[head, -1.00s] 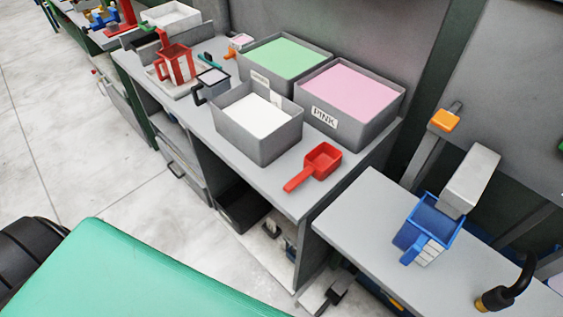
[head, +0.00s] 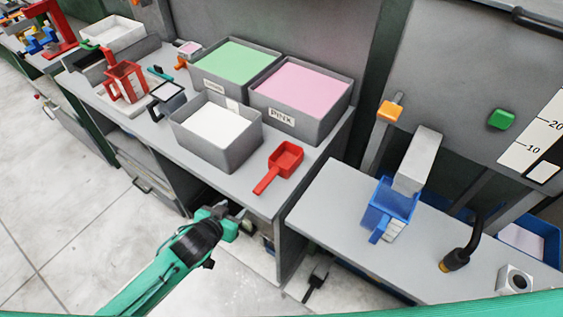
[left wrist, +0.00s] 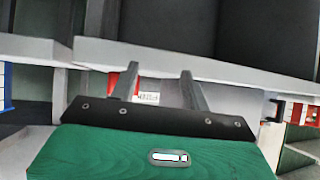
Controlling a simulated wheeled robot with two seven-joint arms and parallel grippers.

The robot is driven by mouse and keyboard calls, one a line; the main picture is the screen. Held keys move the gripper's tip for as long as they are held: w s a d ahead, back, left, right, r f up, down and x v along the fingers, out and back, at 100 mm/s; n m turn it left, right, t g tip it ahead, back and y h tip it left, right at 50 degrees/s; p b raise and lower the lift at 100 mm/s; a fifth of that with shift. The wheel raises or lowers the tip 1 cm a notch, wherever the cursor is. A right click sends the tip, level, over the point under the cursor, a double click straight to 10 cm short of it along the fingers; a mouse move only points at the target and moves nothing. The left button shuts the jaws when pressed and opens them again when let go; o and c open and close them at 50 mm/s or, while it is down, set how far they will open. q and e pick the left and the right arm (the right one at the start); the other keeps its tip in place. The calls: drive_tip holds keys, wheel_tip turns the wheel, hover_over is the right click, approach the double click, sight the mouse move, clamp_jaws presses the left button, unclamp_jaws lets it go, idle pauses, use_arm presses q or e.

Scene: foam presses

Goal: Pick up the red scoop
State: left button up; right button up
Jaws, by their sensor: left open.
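The red scoop (head: 285,160) lies on the grey bench top in the head view, in front of the pink bin, with its handle (head: 266,181) pointing to the front left. My left gripper (head: 246,219) is open and empty, in front of the bench edge, apart from the scoop and to the lower left of it. In the left wrist view its two fingers (left wrist: 158,74) stand apart. A red patch (left wrist: 115,80) shows beside the left finger there; I cannot tell whether it is the scoop. My right gripper is not in view.
Bins of white (head: 216,155), green (head: 236,62) and pink powder (head: 302,88) stand behind and left of the scoop. A red jug (head: 126,82) stands further left. A lower bench (head: 330,215) with a blue container (head: 388,206) is at the right. Bench top around the scoop's handle is clear.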

use_arm(q)
drive_tip(key=s+d+r+m+h, duration=0.1)
drive_tip(key=d+r+h, duration=0.15)
drive_tip(key=r, duration=0.65)
drive_tip(key=m+p, duration=0.1)
drive_tip(key=p, duration=0.1)
approach(271, 173)
drive_tip(key=shift+h, duration=0.45)
drive_tip(key=x, duration=0.4)
drive_tip(key=shift+f, duration=0.2)
drive_tip(key=shift+w+d+f+t+p, duration=0.1)
drive_tip(key=shift+w+d+t+p, duration=0.2)
drive_tip(key=shift+w+p, duration=0.15)
drive_tip(key=p+x, duration=0.1)
drive_tip(key=x, duration=0.2)
drive_tip(key=shift+a+f, duration=0.15)
drive_tip(key=shift+w+d+f, duration=0.3)
drive_tip(key=shift+w+d, duration=0.05)
drive_tip(key=shift+w, duration=0.15)
